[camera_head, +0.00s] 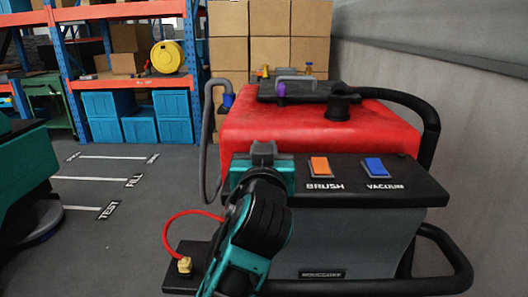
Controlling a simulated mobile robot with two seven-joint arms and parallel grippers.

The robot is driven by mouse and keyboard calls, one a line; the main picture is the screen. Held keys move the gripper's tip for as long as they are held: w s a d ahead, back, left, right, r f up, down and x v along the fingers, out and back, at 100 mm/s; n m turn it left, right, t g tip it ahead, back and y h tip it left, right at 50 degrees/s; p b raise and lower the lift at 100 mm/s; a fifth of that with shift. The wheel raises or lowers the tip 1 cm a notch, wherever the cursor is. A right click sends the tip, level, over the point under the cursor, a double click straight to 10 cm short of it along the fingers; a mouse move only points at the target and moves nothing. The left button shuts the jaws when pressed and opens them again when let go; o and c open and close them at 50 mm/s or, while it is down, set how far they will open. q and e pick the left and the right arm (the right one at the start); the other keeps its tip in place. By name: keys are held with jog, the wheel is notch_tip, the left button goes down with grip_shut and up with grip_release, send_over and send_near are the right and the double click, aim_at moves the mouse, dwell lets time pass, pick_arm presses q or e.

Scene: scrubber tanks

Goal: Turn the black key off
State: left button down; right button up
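The red and black scrubber (310,128) stands in front of me with a black control panel (415,185) on its near top. An orange BRUSH switch (320,167) and a blue VACUUM switch (375,167) sit on the panel. I cannot see the black key; my arm and gripper cover the panel's left part. My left gripper (263,150), teal and dark grey, is over that left end. Its fingertips point away from me, so I cannot tell whether it is open or shut or touching anything. My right gripper is not in view.
A red cable (180,220) with a yellow connector (184,265) lies left of my arm. Black handle bars (455,265) curve around the scrubber's right. A teal machine (22,170) stands at the left edge. Shelving (120,83) and boxes (270,50) stand behind. Marked floor (110,235) is clear.

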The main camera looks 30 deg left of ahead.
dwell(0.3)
pick_arm(q)
jog(key=c, duration=1.1)
grip_release()
jog(key=shift+c, duration=0.2)
